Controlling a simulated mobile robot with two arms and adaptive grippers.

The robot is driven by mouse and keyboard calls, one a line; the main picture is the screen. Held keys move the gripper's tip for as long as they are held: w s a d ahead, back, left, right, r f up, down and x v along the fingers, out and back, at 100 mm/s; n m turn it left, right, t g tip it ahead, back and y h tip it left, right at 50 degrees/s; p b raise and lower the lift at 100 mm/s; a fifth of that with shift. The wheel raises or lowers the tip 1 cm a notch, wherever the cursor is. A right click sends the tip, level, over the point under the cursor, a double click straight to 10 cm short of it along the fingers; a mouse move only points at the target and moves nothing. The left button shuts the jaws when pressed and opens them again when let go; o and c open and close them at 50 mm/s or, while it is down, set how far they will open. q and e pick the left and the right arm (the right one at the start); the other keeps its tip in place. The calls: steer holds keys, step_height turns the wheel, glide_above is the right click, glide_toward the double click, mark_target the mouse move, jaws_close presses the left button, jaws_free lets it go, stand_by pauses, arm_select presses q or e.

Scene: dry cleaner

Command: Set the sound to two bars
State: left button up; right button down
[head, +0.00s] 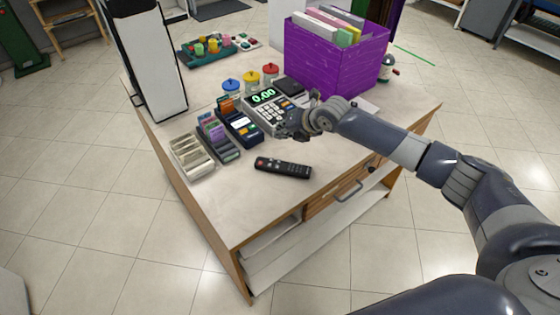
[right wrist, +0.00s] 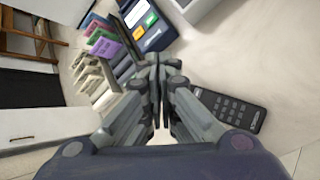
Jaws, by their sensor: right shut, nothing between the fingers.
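A black remote (head: 283,168) with small buttons and a red one at one end lies flat on the counter, near its front edge. In the right wrist view the remote (right wrist: 232,107) lies to the right of the fingers, partly hidden behind them. My right gripper (head: 283,132) is over the counter, beyond the remote, at the front of the cash register (head: 266,108). Its fingers (right wrist: 160,66) are shut with nothing between them, apart from the remote. No sound bars can be made out in either view. My left gripper is not in view.
On the counter (head: 235,210), a card terminal (head: 240,126), a card holder (head: 218,138) and a pale slotted tray (head: 190,155) stand left of the gripper. A purple bin (head: 333,62) with folders stands behind. The counter's front left part is bare.

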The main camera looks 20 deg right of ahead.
steer(key=shift+f, duration=0.2)
steer(key=b, duration=0.7)
glide_above(282, 161)
step_height(282, 161, down, 8)
steer(key=shift+w+f, duration=0.1)
steer(key=shift+f, duration=0.15)
stand_by(1.0)
steer(key=shift+f, duration=0.4)
steer(key=shift+f+b, duration=0.4)
steer(key=shift+b, duration=0.15)
stand_by(0.3)
steer(key=shift+r, duration=0.1)
steer(key=shift+r+p, duration=0.65)
steer(key=shift+r, duration=0.05)
steer(key=shift+r+p, duration=1.9)
steer(key=shift+r, duration=0.6)
